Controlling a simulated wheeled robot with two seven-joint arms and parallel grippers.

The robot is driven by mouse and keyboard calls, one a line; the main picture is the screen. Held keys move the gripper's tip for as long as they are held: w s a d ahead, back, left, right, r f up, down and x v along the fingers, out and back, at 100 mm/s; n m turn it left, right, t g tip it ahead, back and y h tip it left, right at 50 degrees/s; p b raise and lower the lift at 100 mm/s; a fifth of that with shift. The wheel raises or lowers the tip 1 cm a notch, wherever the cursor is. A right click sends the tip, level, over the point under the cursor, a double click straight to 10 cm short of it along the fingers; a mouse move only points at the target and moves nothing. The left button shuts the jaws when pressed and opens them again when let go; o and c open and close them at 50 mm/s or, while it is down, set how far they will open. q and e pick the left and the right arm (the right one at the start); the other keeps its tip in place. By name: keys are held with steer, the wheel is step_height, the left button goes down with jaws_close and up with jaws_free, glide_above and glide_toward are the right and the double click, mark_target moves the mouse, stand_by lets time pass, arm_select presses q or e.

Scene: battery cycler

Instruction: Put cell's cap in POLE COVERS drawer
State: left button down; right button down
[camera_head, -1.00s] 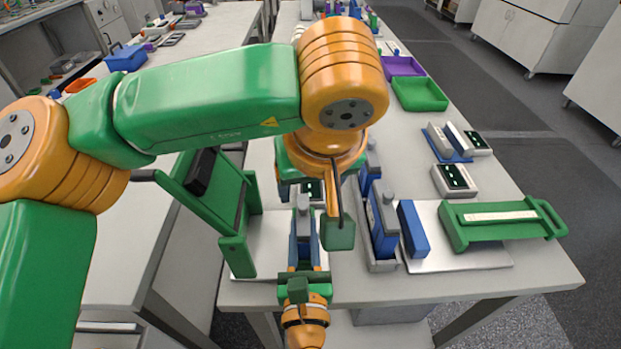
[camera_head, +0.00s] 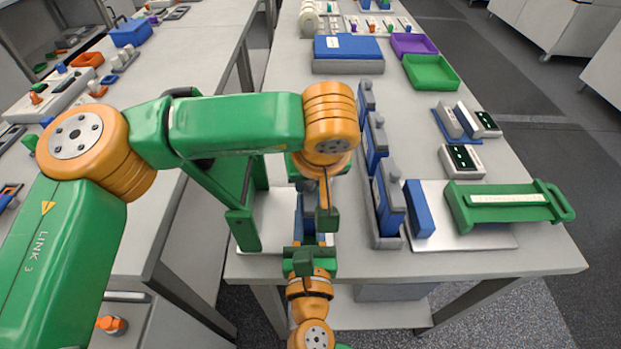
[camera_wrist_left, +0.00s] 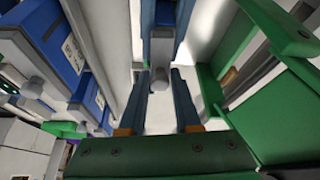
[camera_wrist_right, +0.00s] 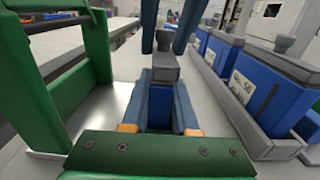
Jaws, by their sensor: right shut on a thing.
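My right gripper (camera_wrist_right: 172,118) is shut on a blue cell (camera_wrist_right: 160,105) and holds it upright at the near edge of the bench. The cell has a grey top with a grey knob-like cap (camera_wrist_right: 166,42). In the left wrist view this cap (camera_wrist_left: 160,78) sits between the fingertips of my left gripper (camera_wrist_left: 168,80). The left fingers are apart, one on each side of the cap, with gaps showing. In the head view my left gripper (camera_head: 327,207) is above the right gripper (camera_head: 308,250) and partly hides the cell. I cannot make out a POLE COVERS label.
A green frame (camera_head: 243,215) stands close left of the held cell. A grey rack (camera_head: 388,240) with several blue cells stands close on the right. A green handled tray (camera_head: 510,205) lies farther right. A drawer unit (camera_head: 130,312) shows at the lower left.

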arm_select(q)
steer(key=shift+r, duration=0.15)
arm_select(e)
steer(key=shift+f, duration=0.1)
stand_by(0.4)
arm_select(q)
steer(key=shift+r, duration=0.95)
step_height(320, 180, up, 4)
steer(key=shift+r, duration=0.1)
steer(key=shift+w, duration=0.1)
arm_select(e)
steer(key=c, duration=0.6)
jaws_free()
steer(key=shift+w, duration=0.1)
